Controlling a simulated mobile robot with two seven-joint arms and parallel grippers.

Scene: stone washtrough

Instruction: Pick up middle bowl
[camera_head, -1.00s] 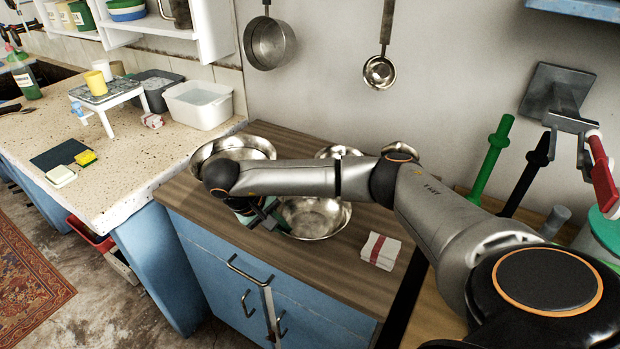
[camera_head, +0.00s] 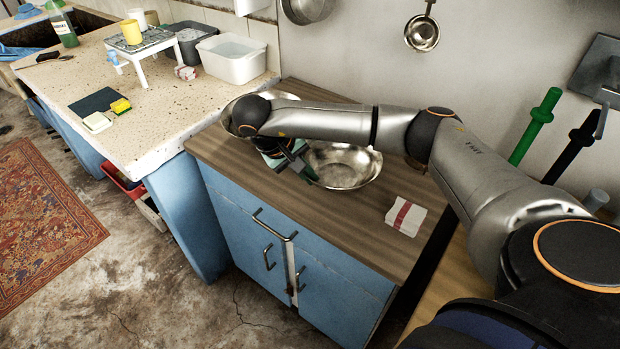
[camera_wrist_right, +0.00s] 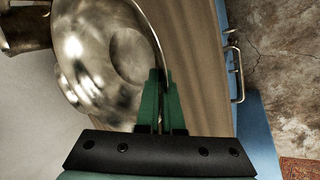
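The middle bowl (camera_head: 345,168) is a shiny metal bowl on the brown wooden counter top, partly behind my right arm in the head view. It fills the upper left of the right wrist view (camera_wrist_right: 95,60). My right gripper (camera_head: 300,166) is at the bowl's left front edge. In the right wrist view its green fingers (camera_wrist_right: 160,98) are close together, with the bowl's rim running in between their tips. The bowl shows no clear gap above the counter. Another metal bowl (camera_head: 238,106) stands to the left, partly hidden by my arm. My left gripper is not in view.
A white cloth with a red stripe (camera_head: 406,216) lies on the wooden top (camera_head: 330,215) at the right. A speckled counter (camera_head: 165,115) with a white tub (camera_head: 232,62) adjoins at the left. Pans hang on the wall behind.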

